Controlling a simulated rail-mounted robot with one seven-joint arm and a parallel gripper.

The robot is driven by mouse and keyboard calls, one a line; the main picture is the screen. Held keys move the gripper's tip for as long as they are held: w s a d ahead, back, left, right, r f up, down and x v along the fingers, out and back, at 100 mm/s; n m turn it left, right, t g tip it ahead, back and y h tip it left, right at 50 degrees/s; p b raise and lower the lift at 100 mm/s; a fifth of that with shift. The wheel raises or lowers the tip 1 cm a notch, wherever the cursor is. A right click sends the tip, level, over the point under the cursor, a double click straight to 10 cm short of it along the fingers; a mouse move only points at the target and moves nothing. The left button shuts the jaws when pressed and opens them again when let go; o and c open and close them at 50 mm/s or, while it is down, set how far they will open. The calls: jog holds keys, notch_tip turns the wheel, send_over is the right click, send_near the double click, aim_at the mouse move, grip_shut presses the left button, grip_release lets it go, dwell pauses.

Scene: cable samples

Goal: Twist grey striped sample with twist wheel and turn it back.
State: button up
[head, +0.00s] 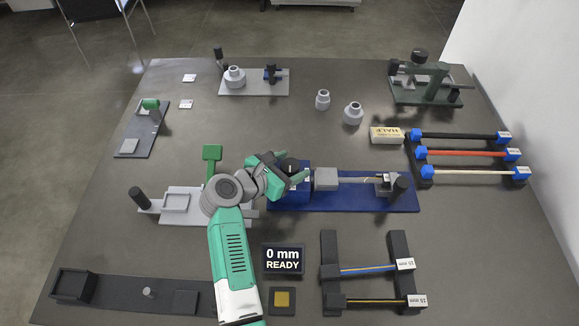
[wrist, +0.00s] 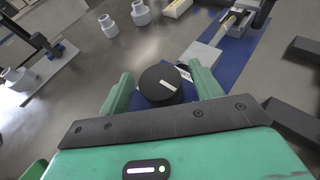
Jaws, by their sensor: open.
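The blue twist fixture (head: 345,202) lies at the centre of the table. Its black twist wheel (wrist: 160,84), with a white mark on top, sits between my fingers in the wrist view. My gripper (head: 292,172) is open around the wheel; I cannot tell whether either finger touches it. A thin sample (head: 357,180) spans from the grey block (head: 326,179) to the clamp (head: 386,183) at the fixture's right end. It also shows small in the wrist view (wrist: 229,22); its stripe is too small to make out. My wrist partly hides the fixture's left end.
A rack of black, red and pale cables (head: 466,153) stands at the right. Another rack with striped cables (head: 372,269) is at front right. A display (head: 283,259) reads "0 mm READY". A grey fixture (head: 180,216) stands left of my gripper; grey cylinders (head: 353,113) stand behind.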

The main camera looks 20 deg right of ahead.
jog(key=shift+w+d, duration=0.1)
jog(key=shift+d, duration=0.1)
jog(key=c, duration=1)
jog(key=shift+p, duration=0.35)
